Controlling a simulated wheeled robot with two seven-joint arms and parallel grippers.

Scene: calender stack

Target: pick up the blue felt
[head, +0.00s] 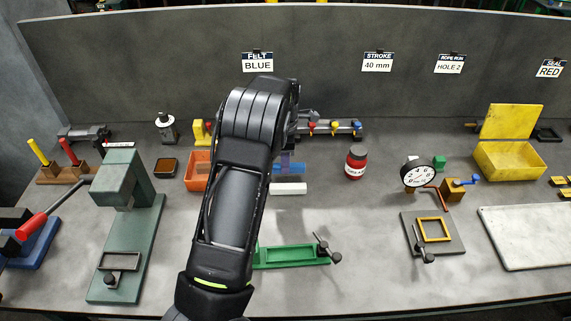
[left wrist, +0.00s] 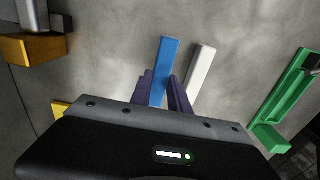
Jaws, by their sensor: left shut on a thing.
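The blue felt (left wrist: 169,55) is a flat blue strip. In the left wrist view it lies between the two dark purple fingers of my left gripper (left wrist: 163,88), which is shut on it. Its far end sticks out past the fingertips. In the head view my left arm hides much of the gripper, and a little of the blue felt (head: 293,167) shows just right of the arm. A white strip (left wrist: 200,66) lies beside the blue one, apart from it; it also shows in the head view (head: 289,188). Whether the blue felt is clear of the table I cannot tell.
A green fixture (head: 290,257) with a clamp lies in front of the white strip. An orange bin (head: 196,171) stands left of my arm. A red jar (head: 356,163) and a dial gauge (head: 418,174) stand to the right. A sign (head: 257,62) reads FELT BLUE.

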